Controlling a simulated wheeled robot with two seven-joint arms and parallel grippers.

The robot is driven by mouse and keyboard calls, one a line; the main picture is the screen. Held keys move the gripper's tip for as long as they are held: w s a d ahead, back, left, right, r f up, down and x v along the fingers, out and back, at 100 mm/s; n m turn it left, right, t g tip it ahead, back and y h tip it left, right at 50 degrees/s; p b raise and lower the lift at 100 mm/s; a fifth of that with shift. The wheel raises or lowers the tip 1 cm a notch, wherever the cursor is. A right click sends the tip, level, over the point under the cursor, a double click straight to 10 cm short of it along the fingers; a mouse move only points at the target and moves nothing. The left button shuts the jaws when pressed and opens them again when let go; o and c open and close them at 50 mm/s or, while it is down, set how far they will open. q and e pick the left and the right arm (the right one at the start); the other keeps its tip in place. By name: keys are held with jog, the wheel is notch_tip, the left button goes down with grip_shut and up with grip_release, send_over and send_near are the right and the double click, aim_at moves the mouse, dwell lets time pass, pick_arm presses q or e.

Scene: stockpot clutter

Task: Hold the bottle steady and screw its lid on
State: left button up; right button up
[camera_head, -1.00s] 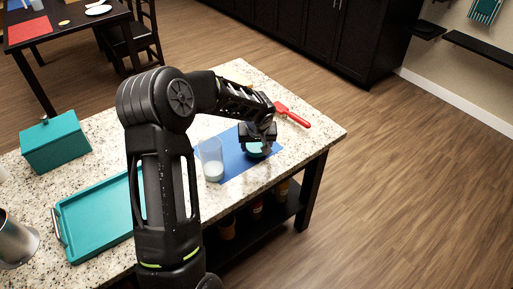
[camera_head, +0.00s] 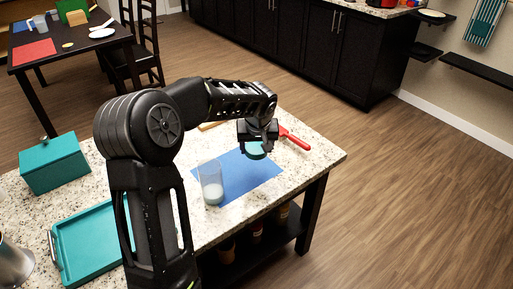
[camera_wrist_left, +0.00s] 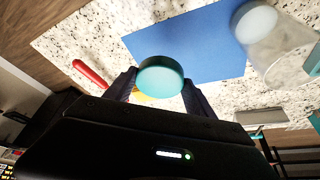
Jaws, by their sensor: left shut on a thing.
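The bottle (camera_head: 211,184) is a clear, open-topped container with whitish contents low inside. It stands upright at the left edge of a blue mat (camera_head: 240,182). It also shows at the upper right of the left wrist view (camera_wrist_left: 285,50). My left gripper (camera_head: 257,143) is shut on the round teal lid (camera_head: 255,151), with one finger on each side of it in the left wrist view (camera_wrist_left: 160,77). The lid appears held above the mat, to the right of the bottle and apart from it. My right gripper is not in view.
A red-handled utensil (camera_head: 296,141) lies behind the gripper. A teal tray (camera_head: 90,245) and a teal box (camera_head: 54,162) are at the left of the speckled counter (camera_head: 310,165). The mat's right part is clear.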

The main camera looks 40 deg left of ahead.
pick_arm(q)
jog(key=shift+d, duration=0.1)
jog(key=s+d+m+h, duration=0.1)
jog(key=d+m, duration=0.1)
jog(key=d, duration=0.5)
jog(key=s+d+f+m+h, duration=0.1)
jog(key=d+m, duration=0.2)
jog(key=d, duration=0.5)
jog(key=s+d+f+m+t, duration=0.1)
jog(key=d+m, duration=0.2)
jog(key=d, duration=0.4)
jog(key=shift+s+d+f+h, duration=0.2)
jog(key=shift+s+d+h, duration=0.1)
jog(key=shift+d+h, duration=0.1)
jog(key=shift+a, duration=0.1)
